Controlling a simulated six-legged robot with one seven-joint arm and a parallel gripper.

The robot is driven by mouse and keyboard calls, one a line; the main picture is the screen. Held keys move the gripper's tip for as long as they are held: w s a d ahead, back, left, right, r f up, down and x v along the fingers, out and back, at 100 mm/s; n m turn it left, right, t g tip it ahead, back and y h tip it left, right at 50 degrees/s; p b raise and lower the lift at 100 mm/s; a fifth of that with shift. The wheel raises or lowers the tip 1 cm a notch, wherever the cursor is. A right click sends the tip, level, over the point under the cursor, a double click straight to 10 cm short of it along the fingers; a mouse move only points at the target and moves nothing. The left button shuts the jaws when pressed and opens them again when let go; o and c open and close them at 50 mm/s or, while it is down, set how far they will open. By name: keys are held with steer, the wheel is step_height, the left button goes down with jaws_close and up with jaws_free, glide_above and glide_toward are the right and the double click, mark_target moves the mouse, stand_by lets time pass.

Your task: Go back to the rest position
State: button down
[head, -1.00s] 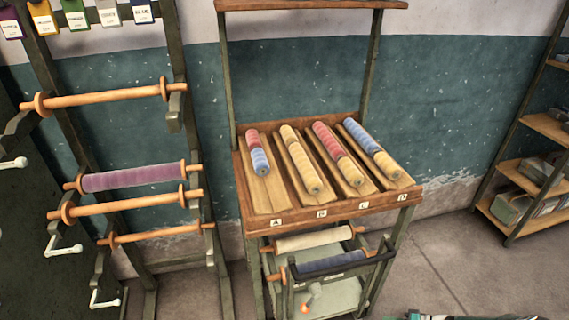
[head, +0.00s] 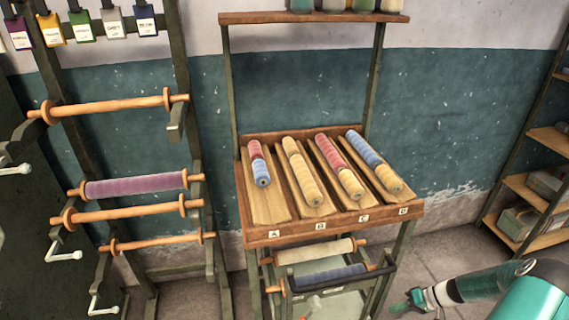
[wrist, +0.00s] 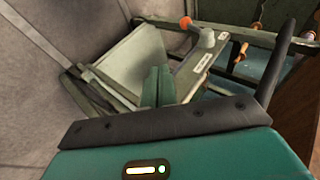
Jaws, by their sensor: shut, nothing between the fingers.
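My gripper (head: 400,304) shows at the bottom right of the head view, with my teal and white arm reaching in from the right edge. Its fingers point left, toward the lower front of the wooden stand, and appear apart from it. In the wrist view my gripper (wrist: 159,86) has its two teal fingers together with nothing between them. Beyond them lies a pale grey panel low on the stand (wrist: 135,65). The rest of my arm is out of view.
A wooden rack (head: 330,228) with labelled slots holds several coloured rolls. A rail (head: 335,285) with a blue roll (head: 328,275) is below it. A rack of orange rods (head: 110,106) stands at left, shelves (head: 530,190) at right. Floor (head: 450,245) between stand and shelves is clear.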

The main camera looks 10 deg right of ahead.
steer(key=w+a+r+n+g+h, duration=0.15)
steer(key=a+r, duration=0.35)
steer(key=r, duration=0.5)
steer(key=w+a+r+h, duration=0.1)
steer(key=a+r+h, duration=0.3)
steer(key=r, duration=0.6)
steer(key=w+a+r+n+g+h, duration=0.1)
steer(key=a+r, duration=0.5)
steer(key=r, duration=0.5)
steer(key=s+a+r+m+t+h, duration=0.1)
steer(key=s+a+r+t, duration=0.4)
steer(key=s+a+r, duration=1)
steer(key=shift+s+a+r+h, duration=0.35)
steer(key=shift+s+r+h, duration=0.15)
steer(key=shift+h, duration=0.25)
